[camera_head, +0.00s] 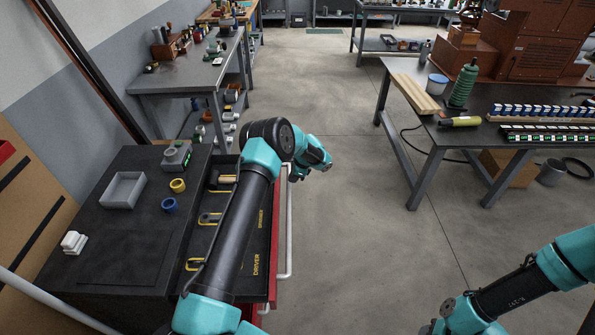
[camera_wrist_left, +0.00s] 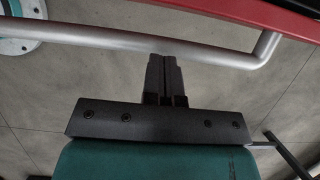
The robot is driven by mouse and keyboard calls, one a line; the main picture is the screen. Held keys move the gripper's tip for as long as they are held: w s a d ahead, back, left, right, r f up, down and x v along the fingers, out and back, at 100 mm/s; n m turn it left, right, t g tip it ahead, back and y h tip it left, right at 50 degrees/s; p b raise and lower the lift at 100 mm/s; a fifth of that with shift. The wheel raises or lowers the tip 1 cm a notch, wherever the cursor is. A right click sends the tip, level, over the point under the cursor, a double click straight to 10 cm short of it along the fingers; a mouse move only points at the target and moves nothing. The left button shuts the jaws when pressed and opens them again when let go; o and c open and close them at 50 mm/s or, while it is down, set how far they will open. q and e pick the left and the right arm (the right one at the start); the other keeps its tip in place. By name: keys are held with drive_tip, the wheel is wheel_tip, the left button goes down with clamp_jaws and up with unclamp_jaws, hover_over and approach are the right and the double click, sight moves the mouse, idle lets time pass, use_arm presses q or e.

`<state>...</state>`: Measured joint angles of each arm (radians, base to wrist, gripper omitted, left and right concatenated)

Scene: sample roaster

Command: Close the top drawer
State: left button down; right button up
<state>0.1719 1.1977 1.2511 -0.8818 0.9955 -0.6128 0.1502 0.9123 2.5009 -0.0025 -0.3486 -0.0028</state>
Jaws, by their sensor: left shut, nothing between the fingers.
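The top drawer (camera_head: 259,265) of the dark-topped cabinet (camera_head: 130,225) stands open, showing a black tool insert with yellow outlines and "DRIVER" lettering. Its red front faces right and carries a long silver handle (camera_head: 289,235). My left arm reaches across the drawer and hides part of it. My left gripper (camera_head: 296,174) is by the far end of the handle. In the left wrist view its fingers (camera_wrist_left: 164,66) are shut and empty, with the tips at the handle bar (camera_wrist_left: 110,40); I cannot tell whether they touch. My right gripper is out of frame; only the right arm shows.
A grey tray (camera_head: 124,190), a blue ring (camera_head: 169,205), a yellow ring (camera_head: 177,185) and a white block (camera_head: 73,243) sit on the cabinet top. A workbench (camera_head: 440,125) stands at right. The floor (camera_head: 350,215) between cabinet and bench is clear.

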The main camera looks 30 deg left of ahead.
use_arm(q)
drive_tip(key=shift+s+a+r, duration=0.1)
drive_tip(key=shift+s+a, duration=0.35)
drive_tip(key=shift+a, duration=0.45)
drive_tip(key=shift+s+a+r, duration=0.1)
drive_tip(key=shift+s+a, duration=0.35)
drive_tip(key=shift+a, duration=0.4)
drive_tip(key=s+a, duration=0.4)
drive_tip(key=a, duration=0.4)
drive_tip(key=s+a, duration=0.5)
drive_tip(key=a, duration=0.3)
drive_tip(key=s+a, duration=0.4)
drive_tip(key=a, duration=0.5)
drive_tip(key=shift+s+a+f, duration=0.1)
drive_tip(key=shift+s+f, duration=0.05)
drive_tip(key=shift+s, duration=0.05)
drive_tip(key=d, duration=0.1)
drive_tip(key=w+d, duration=0.1)
drive_tip(key=d, duration=0.1)
drive_tip(key=shift+w+d, duration=0.2)
drive_tip(key=shift+w, duration=0.2)
drive_tip(key=v, duration=1)
drive_tip(key=shift+w, duration=0.1)
